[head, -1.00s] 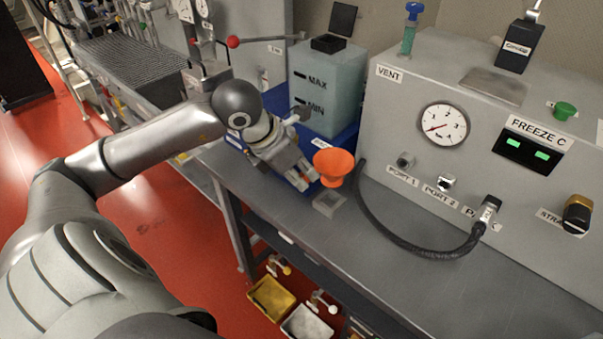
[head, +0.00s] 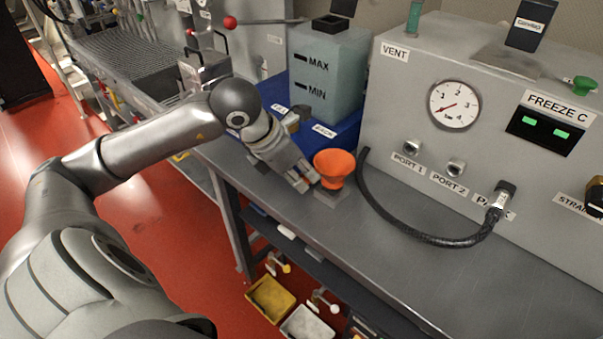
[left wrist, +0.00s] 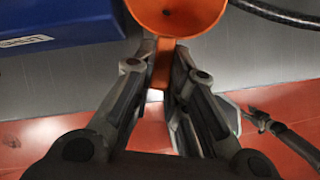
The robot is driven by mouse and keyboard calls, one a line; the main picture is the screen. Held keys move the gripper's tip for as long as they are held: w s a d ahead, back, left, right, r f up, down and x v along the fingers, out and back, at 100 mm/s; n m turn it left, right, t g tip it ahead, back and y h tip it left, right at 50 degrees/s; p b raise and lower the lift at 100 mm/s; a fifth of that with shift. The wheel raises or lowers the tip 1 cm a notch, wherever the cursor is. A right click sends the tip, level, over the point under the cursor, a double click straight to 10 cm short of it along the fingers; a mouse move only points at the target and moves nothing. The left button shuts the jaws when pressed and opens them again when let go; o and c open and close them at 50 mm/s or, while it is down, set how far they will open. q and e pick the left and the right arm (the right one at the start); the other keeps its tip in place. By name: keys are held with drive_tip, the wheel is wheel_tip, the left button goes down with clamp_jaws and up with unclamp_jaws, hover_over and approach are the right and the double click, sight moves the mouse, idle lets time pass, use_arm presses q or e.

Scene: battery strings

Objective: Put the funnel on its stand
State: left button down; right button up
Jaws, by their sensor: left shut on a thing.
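The orange funnel (head: 334,165) is upright over the small grey stand (head: 327,199) on the bench. The funnel hides most of the stand, and I cannot tell whether they touch. My left gripper (head: 311,182) is at the funnel's left side. In the left wrist view my left gripper (left wrist: 162,68) is shut on the funnel's narrow orange tab, with the funnel's bowl (left wrist: 178,18) just beyond the fingertips.
A blue tray (head: 345,133) with a MAX/MIN tank (head: 322,75) stands behind the funnel. A black hose (head: 400,229) curves close on the right. The grey bench (head: 400,280) is clear in front. Yellow (head: 271,298) and white bins sit below the bench.

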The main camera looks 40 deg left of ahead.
use_arm(q)
drive_tip(key=shift+b, duration=0.55)
idle(0.9)
drive_tip(key=shift+f+b, duration=1.05)
drive_tip(key=shift+b, duration=0.15)
drive_tip(key=c, duration=1.4)
unclamp_jaws()
drive_tip(key=shift+o, duration=0.2)
drive_tip(key=v, duration=1.2)
